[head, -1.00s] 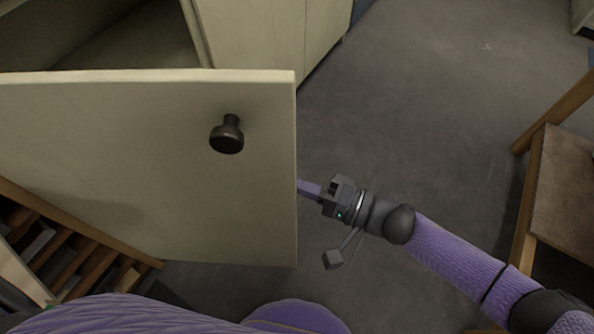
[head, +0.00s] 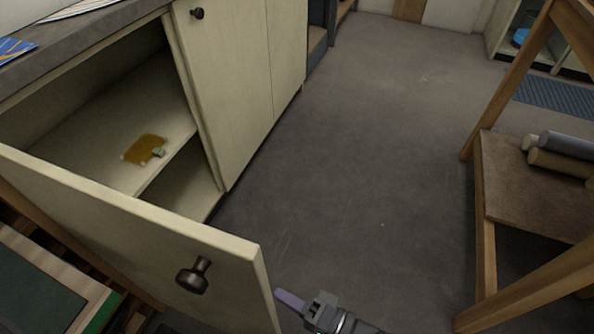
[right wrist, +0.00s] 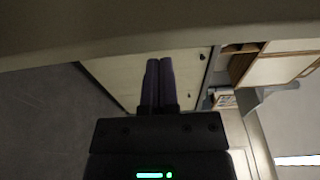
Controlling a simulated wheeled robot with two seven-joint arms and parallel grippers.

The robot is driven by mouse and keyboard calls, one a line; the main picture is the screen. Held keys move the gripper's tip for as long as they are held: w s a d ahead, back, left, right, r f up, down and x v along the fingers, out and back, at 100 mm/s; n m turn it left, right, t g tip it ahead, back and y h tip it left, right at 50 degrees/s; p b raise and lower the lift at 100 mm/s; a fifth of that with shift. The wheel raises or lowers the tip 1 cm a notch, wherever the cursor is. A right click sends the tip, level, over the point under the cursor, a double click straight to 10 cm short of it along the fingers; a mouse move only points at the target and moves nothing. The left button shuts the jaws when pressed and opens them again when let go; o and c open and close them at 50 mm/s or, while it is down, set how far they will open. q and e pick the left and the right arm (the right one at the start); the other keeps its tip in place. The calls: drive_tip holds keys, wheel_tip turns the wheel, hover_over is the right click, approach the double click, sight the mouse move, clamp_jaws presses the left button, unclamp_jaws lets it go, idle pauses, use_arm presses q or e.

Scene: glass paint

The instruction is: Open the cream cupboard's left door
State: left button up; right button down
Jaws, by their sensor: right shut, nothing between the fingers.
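The cream cupboard (head: 236,85) stands on the left with its left door (head: 120,235) swung wide open toward me. The door's dark round knob (head: 194,275) faces me, and nothing holds it. My right gripper (head: 283,296) is at the bottom of the head view, just beside the door's free edge; I cannot tell whether it touches the door. Its purple fingers are shut together and empty, as the right wrist view (right wrist: 158,80) shows. My left gripper is not in view.
The cupboard's shelf (head: 110,135) holds an amber piece (head: 145,149). The right door (head: 225,70) is shut. A wooden rack (head: 487,220) with rolls (head: 563,146) stands on the right. Clear floor (head: 370,140) lies between. A wooden rack with panels (head: 45,275) is at the lower left.

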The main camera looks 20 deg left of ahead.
idle(0.3)
drive_tip(key=p+v, duration=0.1)
drive_tip(key=v, duration=0.9)
drive_tip(key=shift+p, duration=0.4)
